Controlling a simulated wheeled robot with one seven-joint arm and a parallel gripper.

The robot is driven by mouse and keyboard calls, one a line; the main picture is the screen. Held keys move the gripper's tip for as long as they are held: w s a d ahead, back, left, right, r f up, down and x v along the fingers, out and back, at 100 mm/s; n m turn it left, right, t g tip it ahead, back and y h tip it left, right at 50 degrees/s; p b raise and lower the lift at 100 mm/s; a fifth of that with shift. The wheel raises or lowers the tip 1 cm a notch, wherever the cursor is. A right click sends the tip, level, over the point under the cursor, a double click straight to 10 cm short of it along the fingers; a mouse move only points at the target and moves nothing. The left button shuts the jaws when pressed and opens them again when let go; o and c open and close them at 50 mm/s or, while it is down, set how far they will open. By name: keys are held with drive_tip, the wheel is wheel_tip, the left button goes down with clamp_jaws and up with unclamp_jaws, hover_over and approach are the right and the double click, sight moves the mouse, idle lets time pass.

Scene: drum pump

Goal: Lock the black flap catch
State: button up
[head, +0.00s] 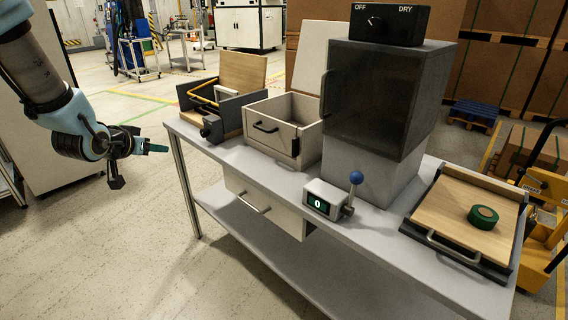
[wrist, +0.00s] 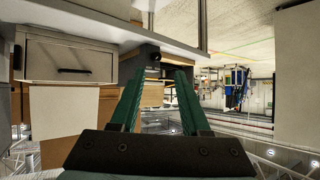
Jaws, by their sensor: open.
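My gripper (head: 158,148) is left of the bench in the head view, clear of everything. In the wrist view my gripper (wrist: 160,74) has its two green fingers apart with nothing held. A dark grey box (head: 236,117) with a wooden panel raised at its back stands at the bench's left end. A black block-like fitting (head: 211,128) sticks out of its front and also shows beyond the fingers in the wrist view (wrist: 153,54). A small black piece (head: 295,147) sits on the beige box's corner. I cannot tell which is the flap catch, nor its lock state.
The beige box (head: 268,138) has its lid up. A dark cabinet (head: 378,95), a counter with a blue-knobbed lever (head: 356,178) and a wooden tray (head: 455,215) with green tape (head: 483,217) stand to the right. The floor before the bench is clear.

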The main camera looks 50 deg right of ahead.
drive_tip(key=s+d+f+m+g+h+b, duration=0.4)
drive_tip(key=s+d, duration=0.5)
drive_tip(key=d, duration=0.5)
drive_tip(key=m+g+h+b, duration=0.1)
drive_tip(key=m+g+h, duration=0.2)
drive_tip(key=g+h, duration=0.15)
approach(293, 144)
drive_tip(key=shift+t, duration=0.25)
drive_tip(key=d, duration=0.3)
drive_tip(key=d+p, duration=0.1)
drive_tip(key=d, duration=0.2)
drive_tip(key=d+p, duration=0.1)
drive_tip(key=d, duration=0.2)
drive_tip(key=shift+s+d+f, duration=0.1)
drive_tip(key=shift+s+d, duration=0.15)
drive_tip(key=shift+s, duration=0.15)
clamp_jaws()
